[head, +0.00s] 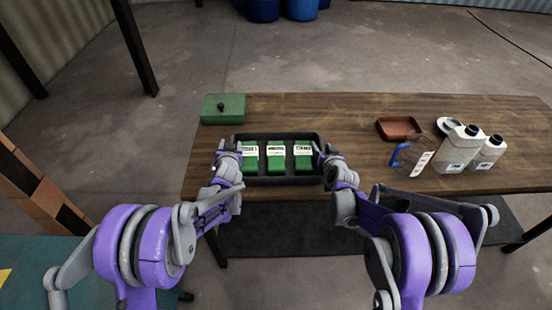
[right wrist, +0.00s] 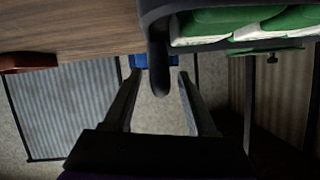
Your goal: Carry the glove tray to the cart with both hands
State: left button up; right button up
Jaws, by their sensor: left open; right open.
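The glove tray (head: 276,181), dark grey with three green labelled glove boxes in it, sits at the front edge of the wooden table. My left gripper (head: 228,160) is open at the tray's left end. My right gripper (head: 329,160) is open at the right end. In the right wrist view, the two fingers of my right gripper (right wrist: 158,76) stand apart on either side of a dark tab of the tray (right wrist: 158,62), with gaps visible. The left fingers' contact with the tray is too small to tell. I cannot make out the cart.
A green box with a black knob (head: 223,108) stands behind the tray at left. A reddish-brown dish (head: 399,128), a blue-handled object (head: 402,154) and pale jugs (head: 457,150) stand at right. Blue barrels (head: 262,9) are on the floor behind. The table's middle back is clear.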

pick_arm(q)
grip_shut()
pick_arm(e)
grip_shut()
dwell(1.3)
